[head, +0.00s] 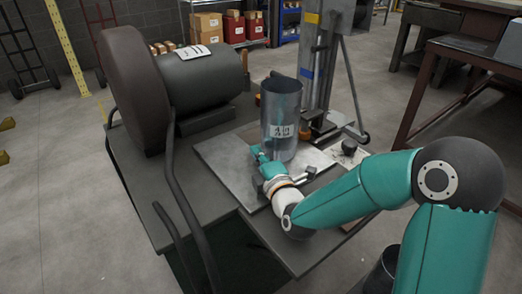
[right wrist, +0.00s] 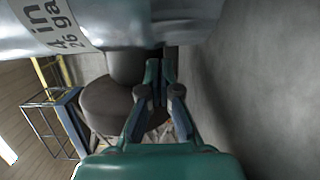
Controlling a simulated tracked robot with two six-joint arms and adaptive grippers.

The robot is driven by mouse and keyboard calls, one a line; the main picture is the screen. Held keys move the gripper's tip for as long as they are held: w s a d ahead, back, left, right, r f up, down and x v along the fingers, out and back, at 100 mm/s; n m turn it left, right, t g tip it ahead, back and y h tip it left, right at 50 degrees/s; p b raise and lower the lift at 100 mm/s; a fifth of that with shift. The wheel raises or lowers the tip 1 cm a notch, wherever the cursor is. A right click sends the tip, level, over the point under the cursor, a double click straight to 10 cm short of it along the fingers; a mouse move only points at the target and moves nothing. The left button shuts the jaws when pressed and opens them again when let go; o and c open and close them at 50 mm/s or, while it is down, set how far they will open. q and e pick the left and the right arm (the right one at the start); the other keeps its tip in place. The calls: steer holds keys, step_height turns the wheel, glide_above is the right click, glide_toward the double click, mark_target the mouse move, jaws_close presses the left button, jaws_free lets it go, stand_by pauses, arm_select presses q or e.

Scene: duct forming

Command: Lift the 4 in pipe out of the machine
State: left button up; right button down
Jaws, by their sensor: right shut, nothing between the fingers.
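The 4 in pipe (head: 280,108) is a shiny metal cylinder with a white label, standing upright on the machine's flat metal plate (head: 222,158). In the right wrist view the pipe (right wrist: 120,22) crosses the top, its label reading "4 in 26 ga". My right gripper (head: 258,152) is at the lower left side of the pipe, low over the plate. In the right wrist view its fingers (right wrist: 160,75) are together with nothing between them, beside the pipe. I cannot tell whether they touch it. My left gripper is not in view.
A dark motor drum (head: 200,80) and large round wheel (head: 135,85) stand left of the pipe. An upright post (head: 315,60) is behind it. A black knob (head: 349,147) and a small lever (head: 305,174) are near the plate's right side. Open space lies above the pipe.

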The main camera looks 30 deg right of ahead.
mark_target(266, 148)
steer(key=shift+w+d, duration=0.1)
steer(key=shift+d, duration=0.55)
steer(key=shift+d+f+b, duration=0.15)
steer(key=shift+d+b, duration=0.3)
steer(key=shift+b, duration=0.15)
steer(key=shift+w+d+b, duration=0.1)
steer(key=shift+d+b, duration=0.25)
steer(key=shift+d, duration=0.1)
steer(key=shift+r, duration=0.2)
